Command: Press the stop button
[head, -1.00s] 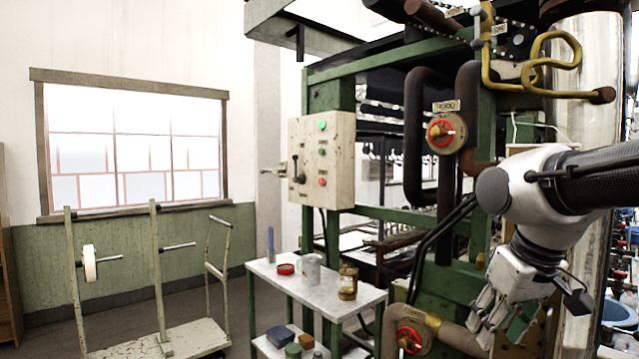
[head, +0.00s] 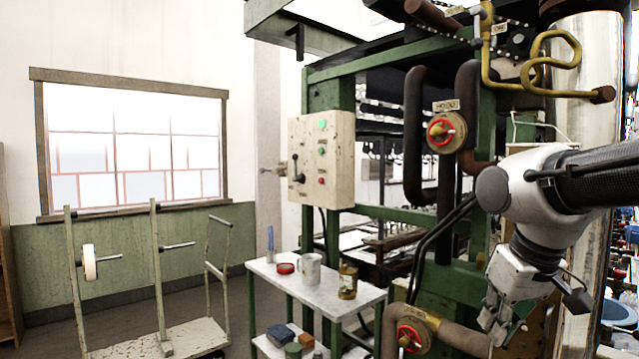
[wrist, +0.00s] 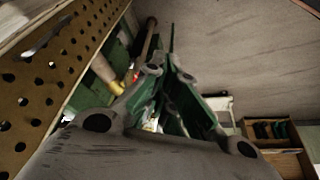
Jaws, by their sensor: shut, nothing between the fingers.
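The pale control box (head: 340,160) hangs on the green machine post in the head view. Its front carries a green button (head: 322,124) at the top, a small button (head: 322,148) in the middle and a red button (head: 322,181) low down. No label reading "stop" can be made out. A dark lever (head: 296,168) sits on its left side. My gripper (head: 490,326) is at the lower right, pointing down, well right of and below the box. It is shut and empty. Its fingers also show in the wrist view (wrist: 170,55); the box is not identifiable there.
A white side table (head: 330,283) with a mug (head: 309,268), a red tin (head: 286,268) and a jar (head: 348,282) stands below the box. Pipes with red valves (head: 446,132) lie between my arm and the box. A cart (head: 160,340) stands left.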

